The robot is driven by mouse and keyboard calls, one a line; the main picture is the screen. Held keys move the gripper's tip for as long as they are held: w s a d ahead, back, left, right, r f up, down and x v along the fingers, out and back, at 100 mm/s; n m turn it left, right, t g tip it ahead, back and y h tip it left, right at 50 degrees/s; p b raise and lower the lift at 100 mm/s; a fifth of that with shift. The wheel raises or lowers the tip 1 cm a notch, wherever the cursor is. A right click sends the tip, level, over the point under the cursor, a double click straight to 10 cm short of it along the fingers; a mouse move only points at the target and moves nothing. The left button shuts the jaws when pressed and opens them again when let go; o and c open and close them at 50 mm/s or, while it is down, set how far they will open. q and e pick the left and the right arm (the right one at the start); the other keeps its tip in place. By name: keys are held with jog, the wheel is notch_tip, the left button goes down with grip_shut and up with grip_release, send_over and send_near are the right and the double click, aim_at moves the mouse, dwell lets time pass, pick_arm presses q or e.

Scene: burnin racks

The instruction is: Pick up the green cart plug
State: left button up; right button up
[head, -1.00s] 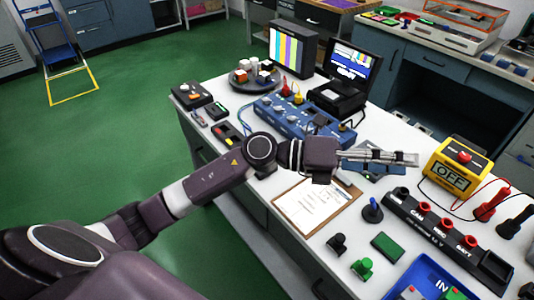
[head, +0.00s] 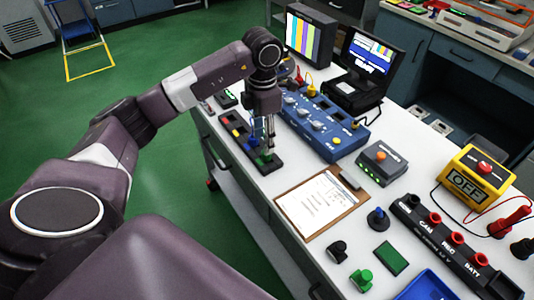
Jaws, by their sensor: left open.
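My left gripper (head: 263,146) points straight down, open, over the near end of a black strip (head: 240,141) with several coloured pieces. The frames show no label telling which green piece is the cart plug. My right gripper is not in view.
A blue panel with knobs (head: 323,125) stands right of the gripper. The yellow meter (head: 471,177) is farther right.

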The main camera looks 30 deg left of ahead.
pick_arm(q)
jog(key=f, duration=0.2)
jog(key=f+p, duration=0.1)
jog(key=shift+w+d+f, duration=0.2)
jog(key=shift+d+f, duration=0.2)
jog(key=shift+f, duration=0.55)
grip_shut()
